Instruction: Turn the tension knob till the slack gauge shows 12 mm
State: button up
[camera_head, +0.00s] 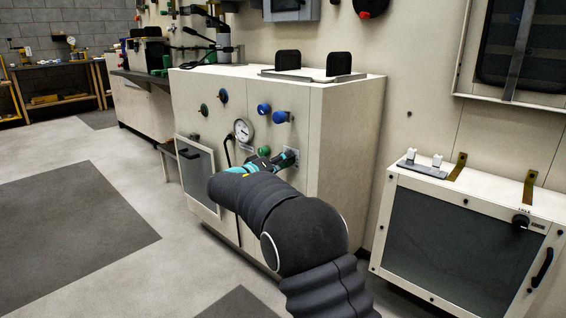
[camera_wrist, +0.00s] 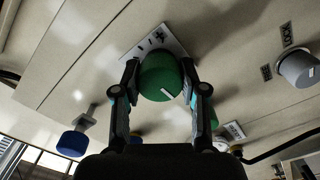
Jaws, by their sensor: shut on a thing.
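A round green knob (camera_wrist: 158,72) with a short white pointer line sits in front of a pale marked plate (camera_wrist: 165,40) in the wrist view. My gripper (camera_wrist: 160,84) has one finger on each side of the knob and is shut on it. In the head view my gripper (camera_head: 286,159) is at the cabinet front, and my arm and fingers hide most of what it holds. A white round dial gauge (camera_head: 243,130) with a dark needle is on the same front, up and left of my gripper. Its reading and label are too small to read.
Two blue knobs (camera_head: 272,112) sit above my gripper on the cabinet (camera_head: 345,135). Another green knob (camera_head: 264,151) is just left of it. A dark hose (camera_head: 228,150) hangs below the gauge. A low glazed cabinet (camera_head: 450,240) stands at right. The floor at left is clear.

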jog(key=o, duration=1.2)
jog(key=shift+c, duration=0.2)
jog(key=v, duration=1.2)
jog(key=shift+w, duration=0.1)
